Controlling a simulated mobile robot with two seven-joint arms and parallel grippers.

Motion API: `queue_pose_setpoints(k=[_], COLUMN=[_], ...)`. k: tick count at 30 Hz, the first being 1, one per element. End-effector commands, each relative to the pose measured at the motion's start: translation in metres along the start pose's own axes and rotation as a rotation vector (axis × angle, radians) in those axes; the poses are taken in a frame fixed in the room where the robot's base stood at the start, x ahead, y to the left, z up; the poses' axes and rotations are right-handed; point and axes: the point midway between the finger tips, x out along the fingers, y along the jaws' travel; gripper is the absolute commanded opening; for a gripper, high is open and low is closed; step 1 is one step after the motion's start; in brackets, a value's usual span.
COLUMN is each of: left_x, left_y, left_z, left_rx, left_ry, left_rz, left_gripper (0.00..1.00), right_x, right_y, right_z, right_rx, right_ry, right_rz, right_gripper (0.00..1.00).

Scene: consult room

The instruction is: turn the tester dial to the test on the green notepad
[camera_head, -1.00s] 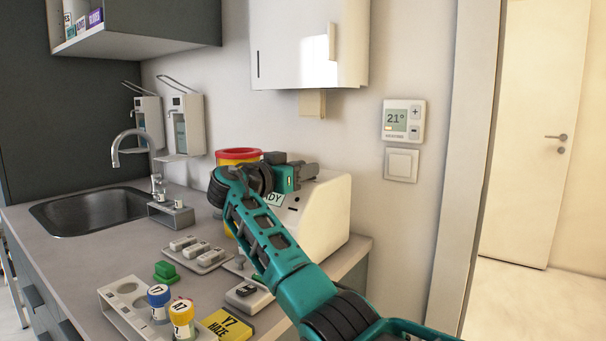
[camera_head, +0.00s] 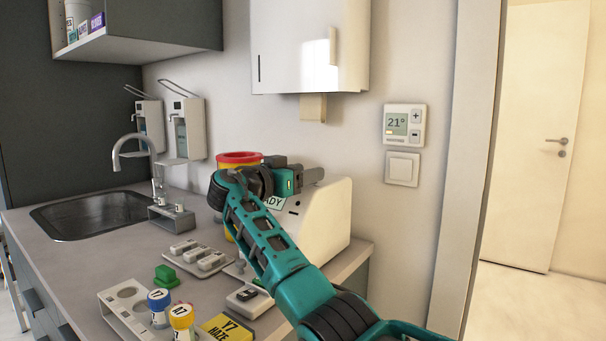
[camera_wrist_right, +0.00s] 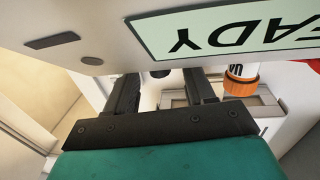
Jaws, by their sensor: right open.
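The tester is a white box (camera_head: 330,215) on the counter, partly behind my right arm. Its pale green screen (camera_wrist_right: 225,30) ends in "ADY" and appears upside down in the wrist view. My right gripper (camera_head: 312,176) is in front of the tester's upper part, with its fingers pointing right. In the right wrist view the gripper (camera_wrist_right: 163,78) is open, its two dark fingers apart beneath the tester face. A small dark round part shows between the fingertips; I cannot tell whether it is the dial. No green notepad is identifiable. My left gripper is out of view.
A yellow card reading "Y7 HAZE" (camera_head: 228,328) lies at the counter front beside a rack (camera_head: 112,312) with blue- and yellow-capped vials. A small green object (camera_head: 167,276) and a grey tray (camera_head: 212,263) lie behind. The sink (camera_head: 95,217) is left.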

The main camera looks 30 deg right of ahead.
Motion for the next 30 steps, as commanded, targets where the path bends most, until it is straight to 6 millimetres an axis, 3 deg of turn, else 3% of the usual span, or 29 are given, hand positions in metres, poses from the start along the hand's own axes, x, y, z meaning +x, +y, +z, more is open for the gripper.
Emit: queue_pose_setpoints(k=[7,21,30], left_x=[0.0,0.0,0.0], left_y=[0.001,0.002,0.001], left_z=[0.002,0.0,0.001], left_rx=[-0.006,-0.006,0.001], left_ry=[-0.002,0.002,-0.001], left_rz=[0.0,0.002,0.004], left_gripper=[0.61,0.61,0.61], right_x=[-0.018,-0.113,-0.13], right_y=[-0.001,-0.001,0.0], right_z=[0.001,0.001,0.0], right_rx=[0.001,-0.001,-0.001], right_ry=[0.0,-0.001,0.0], right_rz=[-0.003,-0.002,0.001], right_gripper=[0.54,0.54,0.54])
